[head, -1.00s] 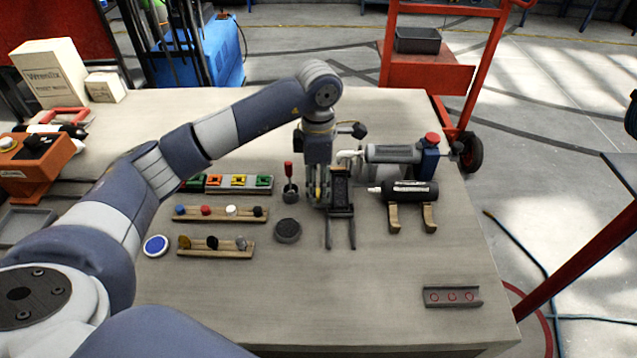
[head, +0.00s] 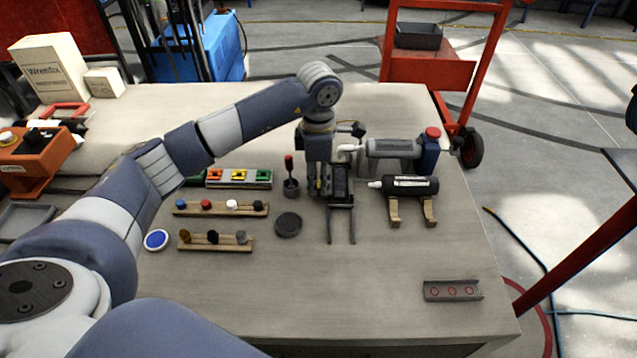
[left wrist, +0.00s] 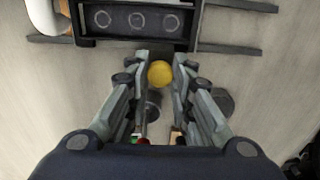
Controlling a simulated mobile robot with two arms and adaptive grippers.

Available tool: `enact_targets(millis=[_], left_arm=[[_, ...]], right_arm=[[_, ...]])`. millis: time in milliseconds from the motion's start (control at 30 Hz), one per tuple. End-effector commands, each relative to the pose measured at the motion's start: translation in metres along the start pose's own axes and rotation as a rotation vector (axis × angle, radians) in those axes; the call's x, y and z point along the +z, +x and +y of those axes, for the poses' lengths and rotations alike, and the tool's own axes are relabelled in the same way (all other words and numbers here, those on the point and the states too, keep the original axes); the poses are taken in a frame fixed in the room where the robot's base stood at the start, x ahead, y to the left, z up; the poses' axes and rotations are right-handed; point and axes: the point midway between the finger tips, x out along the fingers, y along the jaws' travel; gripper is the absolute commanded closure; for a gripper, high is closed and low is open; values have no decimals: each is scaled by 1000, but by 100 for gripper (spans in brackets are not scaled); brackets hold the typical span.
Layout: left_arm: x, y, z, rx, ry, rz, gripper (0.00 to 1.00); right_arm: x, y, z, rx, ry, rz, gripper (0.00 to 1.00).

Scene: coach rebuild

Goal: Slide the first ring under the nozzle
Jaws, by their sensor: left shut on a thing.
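A black carriage (head: 340,182) sits on two dark rails (head: 352,228) in the middle of the table. The left wrist view shows three ring outlines in a row on the carriage (left wrist: 182,37). A yellow ball-shaped knob (left wrist: 160,73) is beside the carriage's long side. My left gripper (head: 320,192) is shut on this knob (left wrist: 160,86). The white nozzle (head: 347,148) of a grey dispenser (head: 392,149) is at the far end of the carriage. A white part, likely the nozzle (left wrist: 45,15), shows past the left end in the wrist view, apart from the rings. My right gripper is not in view.
A black cartridge (head: 408,186) rests on wooden cradles to the right. A red-knobbed plunger (head: 290,180), a dark round puck (head: 288,225) and wooden racks (head: 215,243) stand left of the rails. A grey channel with red rings (head: 452,291) lies at front right. The front middle is clear.

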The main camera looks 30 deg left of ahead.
Motion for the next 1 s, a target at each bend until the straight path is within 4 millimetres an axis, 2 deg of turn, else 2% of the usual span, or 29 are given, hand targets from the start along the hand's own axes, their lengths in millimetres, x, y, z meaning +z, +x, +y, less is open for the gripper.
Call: enact_targets(millis=[33, 200, 500, 533, 600, 633, 1000], left_arm=[[0, 3, 8, 5, -4, 0, 100], [0, 1, 22, 3, -3, -1, 100], [0, -1, 24, 2, -1, -2, 100], [0, -1, 24, 2, 0, -2, 77], [0, -1, 24, 2, -1, -2, 61], [0, -1, 24, 2, -1, -2, 57], [0, -4, 24, 3, -1, -2, 57]], right_arm=[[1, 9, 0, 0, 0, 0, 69], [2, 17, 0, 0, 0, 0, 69], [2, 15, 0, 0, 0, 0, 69], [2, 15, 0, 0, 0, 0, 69], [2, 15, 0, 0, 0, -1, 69], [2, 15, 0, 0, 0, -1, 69], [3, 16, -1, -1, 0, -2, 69]])
